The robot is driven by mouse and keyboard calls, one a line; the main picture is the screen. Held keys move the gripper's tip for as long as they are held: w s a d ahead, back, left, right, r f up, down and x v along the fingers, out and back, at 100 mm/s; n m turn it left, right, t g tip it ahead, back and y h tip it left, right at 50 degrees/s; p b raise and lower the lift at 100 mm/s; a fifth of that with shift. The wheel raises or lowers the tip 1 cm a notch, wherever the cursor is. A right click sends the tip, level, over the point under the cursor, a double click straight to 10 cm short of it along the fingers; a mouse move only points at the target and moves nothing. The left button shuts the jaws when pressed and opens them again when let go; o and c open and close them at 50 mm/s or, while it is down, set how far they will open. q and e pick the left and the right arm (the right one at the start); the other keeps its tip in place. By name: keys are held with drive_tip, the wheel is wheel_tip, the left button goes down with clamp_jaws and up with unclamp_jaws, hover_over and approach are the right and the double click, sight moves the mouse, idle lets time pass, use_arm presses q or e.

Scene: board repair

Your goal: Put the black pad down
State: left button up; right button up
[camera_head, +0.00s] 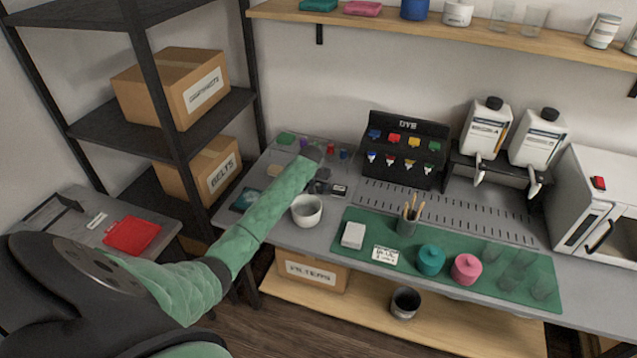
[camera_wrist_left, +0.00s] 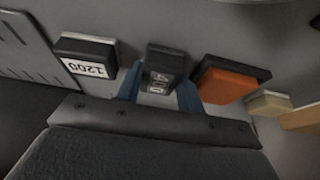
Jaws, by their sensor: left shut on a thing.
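The black pad (camera_wrist_left: 165,62), with a label that seems to read 400, sits between the two blue fingers of my left gripper (camera_wrist_left: 159,90) in the left wrist view. The gripper is shut on it. I cannot tell whether the pad touches the grey bench. In the head view my left gripper (camera_head: 318,187) is low over the bench, left of the dye rack, and partly hidden by my arm. A second black pad (camera_wrist_left: 85,58), marked 1200, lies to one side; it also shows in the head view (camera_head: 339,191). My right gripper is in neither view.
An orange pad on a black base (camera_wrist_left: 228,82) and a beige block (camera_wrist_left: 268,104) lie on the other side of the held pad. A white bowl (camera_head: 307,211) stands in front of my gripper. The dye rack (camera_head: 403,150) stands to the right.

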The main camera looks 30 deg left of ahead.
use_arm(q)
drive_tip(key=shift+f, duration=0.1)
drive_tip(key=o, duration=1)
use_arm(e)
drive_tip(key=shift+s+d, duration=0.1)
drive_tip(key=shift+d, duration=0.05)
use_arm(q)
drive_tip(key=shift+s+r, duration=0.15)
drive_tip(key=shift+r, duration=0.35)
drive_tip(key=shift+b+v, duration=1.55)
drive_tip(key=shift+v, duration=4.1)
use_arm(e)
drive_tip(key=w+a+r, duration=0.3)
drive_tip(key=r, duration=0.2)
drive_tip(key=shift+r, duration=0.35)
use_arm(q)
drive_tip(key=shift+f, duration=0.1)
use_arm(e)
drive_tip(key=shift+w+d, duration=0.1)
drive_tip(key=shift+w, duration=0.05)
